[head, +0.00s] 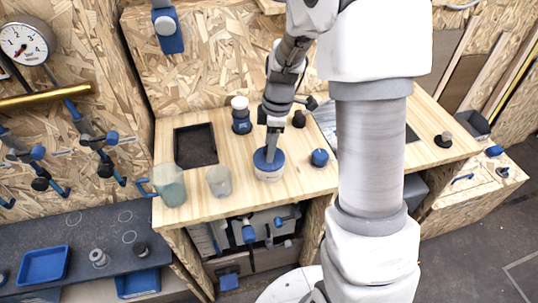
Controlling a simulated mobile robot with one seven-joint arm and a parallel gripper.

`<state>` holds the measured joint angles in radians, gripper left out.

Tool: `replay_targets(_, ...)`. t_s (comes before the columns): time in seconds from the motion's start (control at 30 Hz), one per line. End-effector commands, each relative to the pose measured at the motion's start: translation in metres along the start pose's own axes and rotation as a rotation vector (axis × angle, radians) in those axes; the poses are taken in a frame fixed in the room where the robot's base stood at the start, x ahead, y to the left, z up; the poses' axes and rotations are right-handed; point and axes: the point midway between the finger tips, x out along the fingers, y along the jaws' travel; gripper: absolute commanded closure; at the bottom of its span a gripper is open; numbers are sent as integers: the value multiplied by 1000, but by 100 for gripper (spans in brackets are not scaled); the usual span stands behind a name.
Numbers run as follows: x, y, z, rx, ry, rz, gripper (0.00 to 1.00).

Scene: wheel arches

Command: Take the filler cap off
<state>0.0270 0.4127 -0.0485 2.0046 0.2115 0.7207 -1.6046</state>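A short white round container with a blue top (268,162) stands on the wooden worktop, near its front middle. The blue top looks like the filler cap, but I cannot be sure. My gripper (271,152) points down at this blue top from above, its tips at or just over it. Its fingers look close together and are small in this view, so I cannot tell whether they grip the cap. The far part of the top is partly hidden by my gripper.
My arm hides part of the right side.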

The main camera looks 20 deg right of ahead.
Motion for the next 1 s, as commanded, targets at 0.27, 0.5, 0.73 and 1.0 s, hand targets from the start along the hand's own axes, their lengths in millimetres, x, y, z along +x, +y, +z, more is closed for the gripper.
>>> replay_targets(0.27,0,0,0,0,0,0,90)
replay_targets(0.5,-1,0,0,0,0,0,100)
replay_targets(0.73,-5,0,-1,0,1,1,100)
replay_targets(1.0,-46,1,-6,0,1,6,100)
